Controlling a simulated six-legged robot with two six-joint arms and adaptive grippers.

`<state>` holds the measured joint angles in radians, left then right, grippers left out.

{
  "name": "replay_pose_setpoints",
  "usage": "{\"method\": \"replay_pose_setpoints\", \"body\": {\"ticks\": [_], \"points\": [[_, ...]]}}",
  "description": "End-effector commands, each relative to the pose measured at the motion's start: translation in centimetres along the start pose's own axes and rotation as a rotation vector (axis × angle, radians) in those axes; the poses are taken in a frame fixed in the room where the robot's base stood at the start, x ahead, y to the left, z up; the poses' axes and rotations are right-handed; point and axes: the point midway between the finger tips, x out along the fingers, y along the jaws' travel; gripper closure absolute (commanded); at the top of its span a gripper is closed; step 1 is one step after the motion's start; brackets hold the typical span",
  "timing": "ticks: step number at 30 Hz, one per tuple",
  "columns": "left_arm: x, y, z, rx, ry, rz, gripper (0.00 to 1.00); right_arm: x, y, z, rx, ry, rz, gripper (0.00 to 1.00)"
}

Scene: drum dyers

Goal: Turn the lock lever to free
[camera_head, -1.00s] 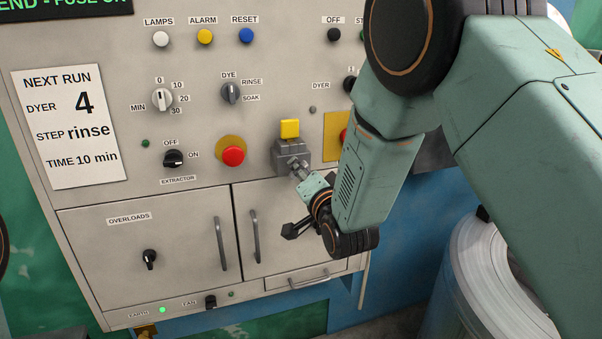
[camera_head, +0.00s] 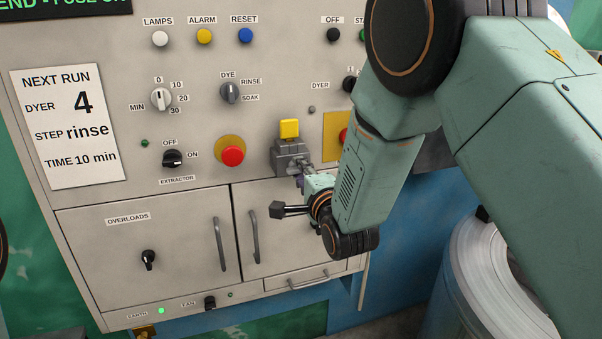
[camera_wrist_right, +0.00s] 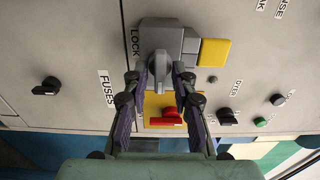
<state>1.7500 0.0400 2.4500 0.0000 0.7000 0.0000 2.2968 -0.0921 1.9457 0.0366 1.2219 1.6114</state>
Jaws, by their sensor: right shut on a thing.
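The lock is a grey box (camera_head: 291,157) with a yellow block (camera_head: 289,129) on top, on the panel. In the right wrist view the box (camera_wrist_right: 165,36) stands beside the printed word LOCK, with the yellow block (camera_wrist_right: 214,52) to its right. Its grey lever (camera_wrist_right: 160,68) lies between the fingers of my right gripper (camera_wrist_right: 160,80). My right gripper (camera_head: 303,177) is shut on the lever, just below right of the box in the head view. My wrist and fingers partly hide the lever there. My left gripper is out of view.
A red button (camera_head: 233,156) and black extractor switch (camera_head: 173,159) are left of the lock. Cupboard doors with upright handles (camera_head: 220,244) are below. A red knob (camera_wrist_right: 168,119) on a yellow plate is near my fingers in the wrist view. A white drum (camera_head: 480,280) is lower right.

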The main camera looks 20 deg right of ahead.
Motion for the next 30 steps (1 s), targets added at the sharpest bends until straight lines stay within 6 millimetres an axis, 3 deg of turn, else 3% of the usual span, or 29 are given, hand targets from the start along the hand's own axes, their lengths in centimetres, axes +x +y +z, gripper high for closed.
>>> {"method": "replay_pose_setpoints", "body": {"ticks": [16, 17, 19, 30], "points": [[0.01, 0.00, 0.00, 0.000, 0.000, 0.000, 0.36, -0.15, 0.38, -0.10, 0.026, 0.003, 0.009, 1.00], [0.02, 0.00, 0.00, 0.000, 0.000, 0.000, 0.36, -0.15, 0.39, -0.11, 0.026, 0.003, 0.009, 0.73], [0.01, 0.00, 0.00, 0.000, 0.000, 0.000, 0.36, -0.14, 0.38, -0.10, 0.025, 0.003, 0.009, 0.67], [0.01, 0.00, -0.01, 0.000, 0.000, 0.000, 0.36, -0.41, 0.16, -0.03, 0.023, 0.001, 0.004, 0.66]]}}
